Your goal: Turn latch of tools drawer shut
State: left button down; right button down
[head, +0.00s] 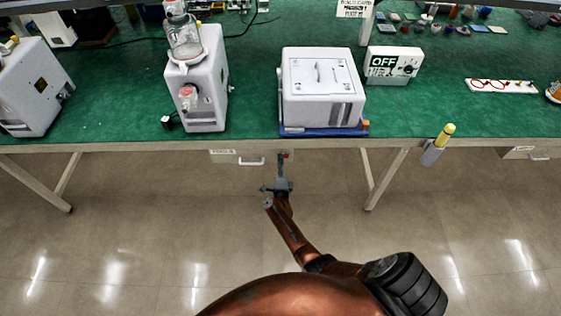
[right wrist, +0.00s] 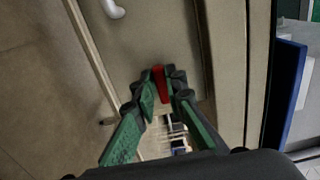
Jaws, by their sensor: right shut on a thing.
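The tools drawer (head: 222,157) is the pale drawer with a label and a white handle under the front edge of the bench; its front and handle also show in the right wrist view (right wrist: 112,10). The red latch (head: 286,155) is at the right end of the drawer front. In the right wrist view the red latch (right wrist: 160,84) stands between my fingertips. My right gripper (head: 283,162) is shut on the latch, with a finger on either side of it. The latch's base is partly hidden by the fingers. My left gripper is not in view.
Bench legs (head: 385,180) stand on both sides. The floor before the bench is clear.

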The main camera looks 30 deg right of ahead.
jog(key=shift+a, duration=0.1)
jog(key=c, duration=2)
grip_release()
jog(key=shift+o, duration=0.2)
jog(key=v, duration=0.7)
jog(key=shift+s, duration=0.2)
